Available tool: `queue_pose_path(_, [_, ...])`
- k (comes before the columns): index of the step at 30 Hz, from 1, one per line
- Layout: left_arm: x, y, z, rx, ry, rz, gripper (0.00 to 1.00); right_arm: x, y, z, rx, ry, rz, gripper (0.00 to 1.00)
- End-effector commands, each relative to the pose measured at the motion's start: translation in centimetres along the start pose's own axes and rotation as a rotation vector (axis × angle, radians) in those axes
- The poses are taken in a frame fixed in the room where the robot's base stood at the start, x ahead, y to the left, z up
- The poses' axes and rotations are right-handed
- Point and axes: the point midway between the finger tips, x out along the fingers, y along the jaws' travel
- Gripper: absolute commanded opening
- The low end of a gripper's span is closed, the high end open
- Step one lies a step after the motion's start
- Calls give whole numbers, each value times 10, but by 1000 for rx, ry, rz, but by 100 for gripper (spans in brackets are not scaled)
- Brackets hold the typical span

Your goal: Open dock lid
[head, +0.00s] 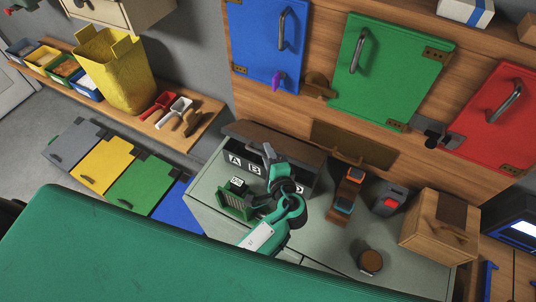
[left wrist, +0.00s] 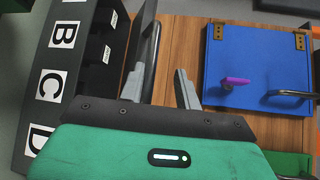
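The dark dock (head: 240,161), with white letter labels on its front, stands on the grey-green cabinet. Its brown-black lid (head: 290,138) is raised at the back, and its slots show in the left wrist view. There the dock front (left wrist: 35,110) is at the left, and the lid (left wrist: 147,45) appears nearly edge-on, standing up. My left gripper (head: 267,152) is over the dock by the lid. Its two grey fingers (left wrist: 160,88) are apart, with the lid's edge seen between them, close to one finger; contact is unclear. My right gripper is out of view.
On the cabinet are a green slotted item (head: 236,205), an orange-and-brown stand (head: 346,190), a grey-red device (head: 389,198), a brown round jar (head: 370,262) and a wooden box (head: 437,228). Blue (head: 268,40), green (head: 390,65) and red (head: 500,115) doors hang on the wall behind.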

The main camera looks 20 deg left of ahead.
Motion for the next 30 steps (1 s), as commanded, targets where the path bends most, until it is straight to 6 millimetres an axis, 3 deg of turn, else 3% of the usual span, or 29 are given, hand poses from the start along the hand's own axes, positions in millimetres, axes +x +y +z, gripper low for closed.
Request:
queue_pose_path(5, [-26, 4, -1, -4, 2, 2, 33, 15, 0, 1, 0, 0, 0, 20])
queue_pose_path(12, [-81, 6, -1, -4, 2, 4, 33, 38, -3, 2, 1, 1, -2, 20])
queue_pose_path(18, [-117, 4, -1, -2, 2, 3, 33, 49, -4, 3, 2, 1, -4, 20])
queue_pose_path(24, [-134, 1, 0, -1, 0, 2, 33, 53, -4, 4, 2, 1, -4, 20])
queue_pose_path(30, [-136, 0, 0, -1, 0, 0, 33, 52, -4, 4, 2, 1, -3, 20])
